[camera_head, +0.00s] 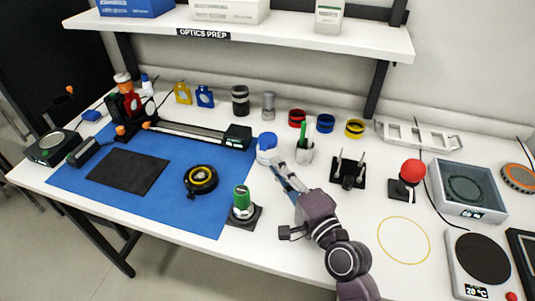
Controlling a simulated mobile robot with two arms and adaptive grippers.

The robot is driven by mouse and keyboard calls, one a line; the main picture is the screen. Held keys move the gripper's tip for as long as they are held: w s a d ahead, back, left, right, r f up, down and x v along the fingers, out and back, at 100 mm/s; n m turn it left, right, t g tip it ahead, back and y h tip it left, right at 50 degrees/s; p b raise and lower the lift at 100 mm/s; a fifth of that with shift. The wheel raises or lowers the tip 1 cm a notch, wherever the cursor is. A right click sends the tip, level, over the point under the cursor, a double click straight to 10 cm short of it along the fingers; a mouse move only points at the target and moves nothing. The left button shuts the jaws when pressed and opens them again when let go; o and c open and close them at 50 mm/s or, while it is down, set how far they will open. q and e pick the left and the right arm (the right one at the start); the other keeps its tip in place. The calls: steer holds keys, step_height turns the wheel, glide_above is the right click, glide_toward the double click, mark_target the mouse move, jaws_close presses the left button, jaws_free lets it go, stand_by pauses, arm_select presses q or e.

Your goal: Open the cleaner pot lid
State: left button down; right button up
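A small white pot with a blue lid (267,141), which looks like the cleaner pot, stands near the middle of the bench at the right edge of the blue mat. The lid sits on top of the pot. My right gripper (279,167) reaches up from the lower right, with its fingertips just in front and to the right of the pot. The fingers overlap the pot's lower right side in the picture. I cannot tell whether they touch it or how far apart they are. My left gripper is not in view.
A green-topped device (242,203) stands in front, left of my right arm. A black stand (348,172) is to the right. The rail (195,133) lies behind left. The mat's front is mostly clear.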

mark_target(265, 151)
steer(key=x, duration=0.5)
steer(key=shift+w+a+p, duration=0.15)
steer(key=shift+w+p, duration=0.15)
steer(key=shift+w, duration=0.05)
jaws_close()
